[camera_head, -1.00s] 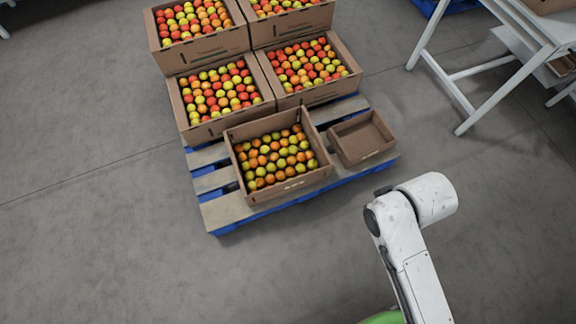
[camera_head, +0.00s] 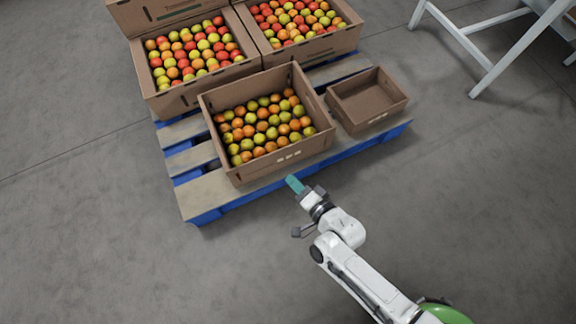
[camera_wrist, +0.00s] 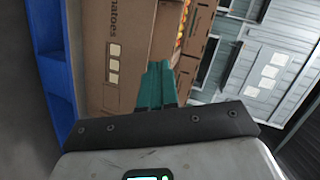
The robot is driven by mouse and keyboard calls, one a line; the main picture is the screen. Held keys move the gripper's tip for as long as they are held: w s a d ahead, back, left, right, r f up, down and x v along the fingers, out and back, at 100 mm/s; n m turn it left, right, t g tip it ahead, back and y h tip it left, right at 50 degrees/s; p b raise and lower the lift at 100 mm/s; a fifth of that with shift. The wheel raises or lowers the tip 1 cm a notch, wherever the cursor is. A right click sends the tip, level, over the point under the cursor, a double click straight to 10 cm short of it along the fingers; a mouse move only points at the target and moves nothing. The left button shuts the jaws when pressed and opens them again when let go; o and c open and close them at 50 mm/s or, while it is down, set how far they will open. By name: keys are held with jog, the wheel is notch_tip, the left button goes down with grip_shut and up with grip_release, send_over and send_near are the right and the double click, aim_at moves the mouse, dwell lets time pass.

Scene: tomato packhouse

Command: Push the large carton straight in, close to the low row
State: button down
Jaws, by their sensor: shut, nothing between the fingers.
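My gripper (camera_head: 295,184), with teal fingers, is shut and empty just in front of the large carton's front wall. In the wrist view the fingers (camera_wrist: 157,86) point towards a printed carton wall (camera_wrist: 112,45); I cannot tell whether they touch it.
A small empty carton (camera_head: 366,124) stands right of the large one. The wood-topped blue pallet (camera_head: 225,198) has bare boards at its left front. A white-legged table (camera_head: 505,66) stands at upper right. The grey floor in front is clear.

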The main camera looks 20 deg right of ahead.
notch_tip(320, 180, down, 9)
jog(key=s+d+m+t+h+b, duration=0.2)
jog(key=s+m+t+h+b, duration=0.1)
jog(key=m+b, duration=0.25)
jog(key=b, duration=0.4)
send_near(284, 152)
jog(key=shift+m+t, duration=0.25)
jog(key=shift+t, duration=0.15)
jog(key=w, duration=0.7)
jog(key=shift+f, duration=0.4)
